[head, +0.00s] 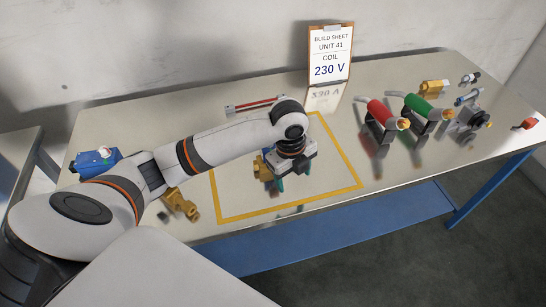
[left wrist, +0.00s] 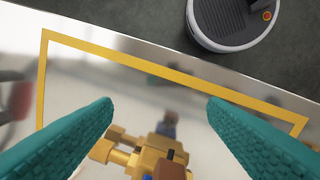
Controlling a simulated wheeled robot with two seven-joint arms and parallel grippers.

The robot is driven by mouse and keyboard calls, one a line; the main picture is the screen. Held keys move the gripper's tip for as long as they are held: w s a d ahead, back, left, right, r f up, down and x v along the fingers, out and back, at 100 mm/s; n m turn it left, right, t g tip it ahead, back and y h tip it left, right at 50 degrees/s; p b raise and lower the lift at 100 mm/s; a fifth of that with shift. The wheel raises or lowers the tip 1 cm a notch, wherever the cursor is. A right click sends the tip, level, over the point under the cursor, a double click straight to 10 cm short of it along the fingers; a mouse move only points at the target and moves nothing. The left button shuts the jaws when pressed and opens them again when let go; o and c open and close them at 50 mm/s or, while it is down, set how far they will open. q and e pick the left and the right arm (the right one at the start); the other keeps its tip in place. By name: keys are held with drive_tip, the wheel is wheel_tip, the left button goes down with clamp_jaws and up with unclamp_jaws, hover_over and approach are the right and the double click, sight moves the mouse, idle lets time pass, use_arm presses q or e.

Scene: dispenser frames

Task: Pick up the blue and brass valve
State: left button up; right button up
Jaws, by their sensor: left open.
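The brass valve (head: 261,166) with blue parts is inside the yellow taped square on the bench, mostly hidden behind my left gripper in the head view. In the left wrist view the brass body (left wrist: 158,154) shows at the bottom, between the two teal fingers, with a small blue part and a brown part at the lower edge. My left gripper (head: 291,178) points down over the square and is open. Its fingers stand apart with the valve low between them (left wrist: 160,105). I cannot tell its exact height above the valve. My right gripper is not in view.
A blue device (head: 95,160) and a brass piece (head: 180,204) lie left of the square (head: 345,190). Red (head: 380,115) and green (head: 420,108) handled tools and several small fittings stand right. A build sheet (head: 329,55) stands behind. The bench's front edge is close.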

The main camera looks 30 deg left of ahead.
sight(269, 148)
use_arm(q)
drive_tip(key=w+a+r+m, duration=0.1)
drive_tip(key=a+r, duration=0.2)
drive_tip(key=w+a+r+m, duration=0.1)
drive_tip(key=w+a+r, duration=0.1)
drive_tip(key=a+r, duration=0.1)
drive_tip(key=w+a+r+m+g, duration=0.1)
drive_tip(key=a+r, duration=0.3)
drive_tip(key=shift+w+a+m+y, duration=0.2)
drive_tip(key=shift+w+m+y, duration=0.1)
drive_tip(key=shift+w+y, duration=0.1)
drive_tip(key=shift+a+f, duration=0.15)
drive_tip(key=shift+f, duration=0.15)
wheel_tip(269, 148, down, 6)
drive_tip(key=shift+r+p, duration=0.15)
drive_tip(key=shift+p, duration=0.5)
drive_tip(key=shift+w+a+f+p, duration=0.1)
drive_tip(key=shift+f+p, duration=0.15)
drive_tip(key=shift+f, duration=0.65)
drive_tip(key=shift+w+d+f+p, duration=0.1)
drive_tip(key=shift+w+f+p, duration=0.1)
drive_tip(key=shift+f, duration=0.75)
drive_tip(key=shift+w+a+f+p, duration=0.1)
drive_tip(key=shift+f+p, duration=0.15)
drive_tip(key=shift+f, duration=0.65)
drive_tip(key=shift+r, duration=0.1)
clamp_jaws()
